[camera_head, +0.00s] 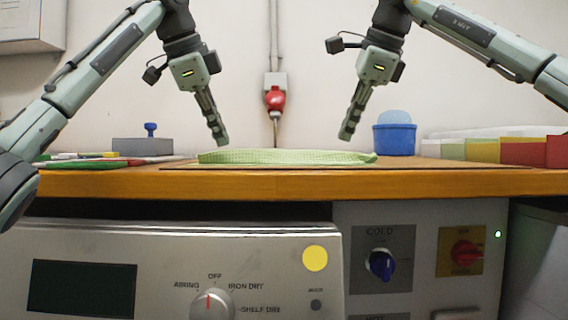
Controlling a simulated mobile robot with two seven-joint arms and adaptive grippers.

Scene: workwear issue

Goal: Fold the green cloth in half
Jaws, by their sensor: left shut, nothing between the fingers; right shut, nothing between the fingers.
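The green cloth (285,157) lies on the wooden worktop, seen almost edge-on as a low, pale green checked strip. Its right end looks slightly raised and uneven. From this low angle I cannot tell how its layers lie. My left gripper (222,141) is shut and empty, pointing down just above the cloth's left part. My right gripper (345,137) is shut and empty, pointing down just above the cloth's right part. A small gap shows between each gripper and the cloth.
The worktop (290,185) has a thin dark mat under the cloth. At left are a grey box with a blue knob (150,131) and flat coloured items (90,160). At right are a blue tub (394,139) and a row of coloured bins (522,152). A dryer panel (180,270) is below.

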